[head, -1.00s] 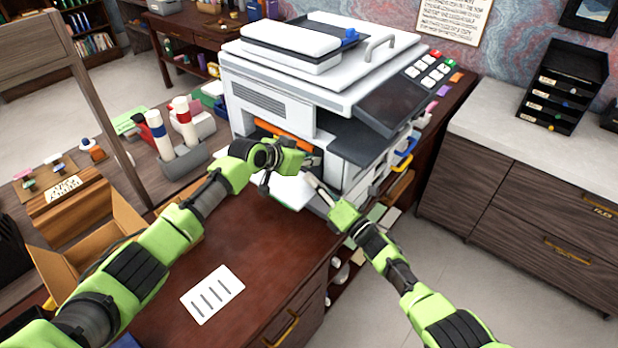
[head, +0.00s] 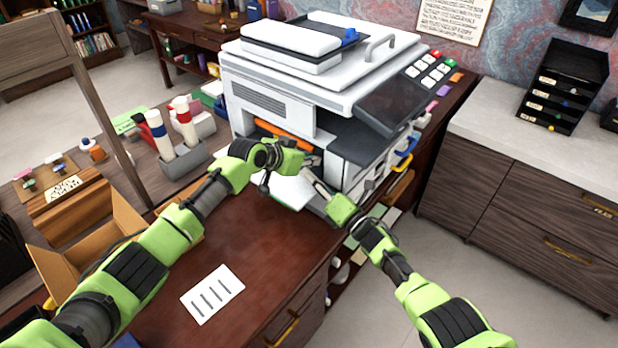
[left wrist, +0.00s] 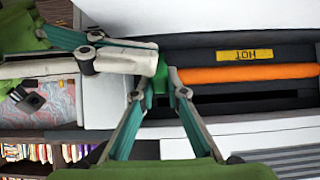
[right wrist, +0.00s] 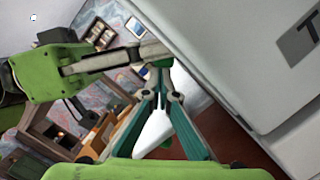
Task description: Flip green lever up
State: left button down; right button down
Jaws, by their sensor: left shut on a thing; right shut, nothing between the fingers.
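The white printer (head: 275,105) stands open at the front, with an orange bar (head: 285,136) inside; the bar also shows in the left wrist view (left wrist: 250,73). My left gripper (head: 312,160) is at this opening. In the left wrist view its fingertips (left wrist: 160,90) are closed around a small green piece (left wrist: 161,77), apparently the green lever, mostly hidden by the fingers. Its tilt cannot be told. My right gripper (head: 314,181) is shut and empty just below and right of the left one. In the right wrist view its fingertips (right wrist: 163,82) are close to the left gripper's fingers.
A yellow HOT label (left wrist: 244,55) is above the orange bar. A white sheet (head: 290,192) lies below the opening. A printed card (head: 212,294) lies on the brown desk (head: 240,250). An open cardboard box (head: 100,235) stands left.

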pick_arm(q)
jog(key=c, duration=2)
grip_release()
pick_arm(e)
jog(key=shift+w+d+r, duration=0.25)
jog(key=shift+w+r, duration=0.1)
jog(key=shift+r, duration=0.2)
jog(key=shift+f, duration=0.1)
